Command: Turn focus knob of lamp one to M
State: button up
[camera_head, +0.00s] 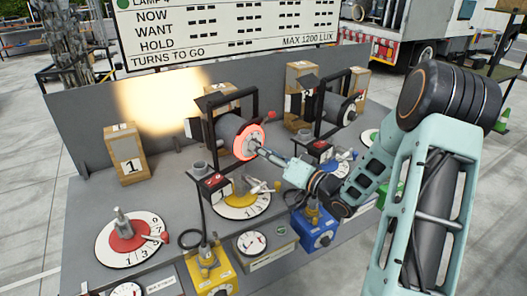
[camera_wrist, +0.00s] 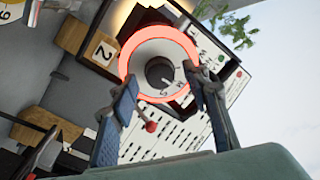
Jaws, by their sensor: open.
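The left lamp (camera_head: 228,128) is a grey cylinder in a black yoke, throwing a warm glow on the panel behind it. Its round rear focus dial (camera_head: 247,142) has a bright red-orange rim. In the wrist view the white dial carries a dark centre knob (camera_wrist: 160,73), with letters including S and M at its lower right. The knob's exact setting is hard to read. My gripper (camera_head: 262,151) is close behind the dial. The wrist view shows its two fingers (camera_wrist: 163,78) apart, on either side of the knob, with nothing visibly held. Contact cannot be told.
A second lamp (camera_head: 335,106) stands to the right. A box marked 1 (camera_head: 130,155) stands at left. Numbered dials (camera_head: 131,238), a yellow block (camera_head: 211,272) and a blue block (camera_head: 314,229) crowd the grey bench. A red-tipped lever (camera_wrist: 150,126) shows between my fingers.

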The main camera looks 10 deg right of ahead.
jog(key=v, duration=1.2)
